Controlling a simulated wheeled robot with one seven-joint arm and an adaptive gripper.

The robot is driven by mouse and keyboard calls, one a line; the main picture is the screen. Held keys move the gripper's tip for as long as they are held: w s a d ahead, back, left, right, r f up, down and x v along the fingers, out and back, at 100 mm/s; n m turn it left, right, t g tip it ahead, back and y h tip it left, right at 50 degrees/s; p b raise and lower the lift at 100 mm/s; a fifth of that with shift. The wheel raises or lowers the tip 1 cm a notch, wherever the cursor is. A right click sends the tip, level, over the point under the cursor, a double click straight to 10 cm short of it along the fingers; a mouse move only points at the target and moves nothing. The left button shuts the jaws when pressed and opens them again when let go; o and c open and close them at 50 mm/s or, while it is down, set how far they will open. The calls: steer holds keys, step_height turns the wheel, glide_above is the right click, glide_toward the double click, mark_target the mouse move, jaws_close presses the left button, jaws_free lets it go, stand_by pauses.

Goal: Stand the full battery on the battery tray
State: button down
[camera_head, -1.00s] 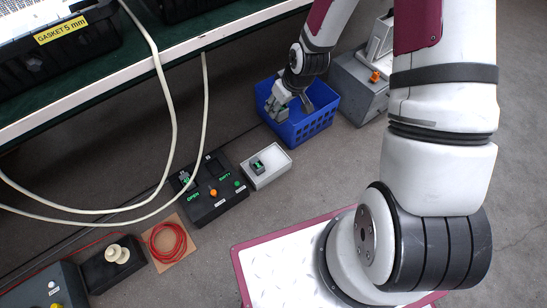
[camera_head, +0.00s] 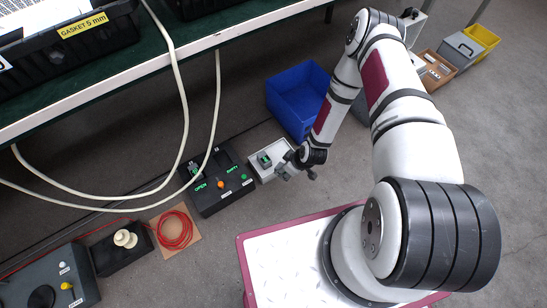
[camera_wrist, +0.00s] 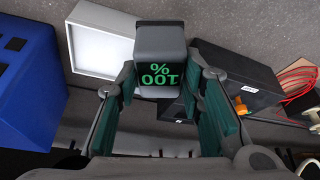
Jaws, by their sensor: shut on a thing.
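The full battery (camera_wrist: 160,62) is a dark grey block whose green "100 %" display reads upside down in the wrist view. My gripper (camera_wrist: 163,80) is shut on it, with one teal-padded finger along each side. The white battery tray (camera_wrist: 95,52) shows behind and left of it. My gripper (camera_head: 283,168) is at the tray's right side there. I cannot tell whether the battery's base touches the tray.
A black box with "OPEN" and "EMPTY" lettering (camera_head: 222,190) stands just left of the tray. An empty blue bin (camera_head: 298,95) is behind it. A red cable coil (camera_head: 173,230) lies further left. Pale cables (camera_head: 184,100) hang from the bench above.

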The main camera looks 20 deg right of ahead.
steer(key=shift+s+a+f, duration=0.25)
steer(key=shift+s+f, duration=0.5)
steer(key=shift+f, duration=0.15)
steer(key=shift+w+f, duration=0.2)
steer(key=shift+w, duration=0.05)
steer(key=b, duration=0.6)
glide_above(283, 153)
steer(key=shift+s+f, duration=0.1)
steer(key=shift+f, duration=0.65)
steer(key=shift+f+b, duration=1)
steer(key=shift+f, duration=0.7)
steer(key=shift+f, duration=0.15)
steer(key=c, duration=1.1)
jaws_free()
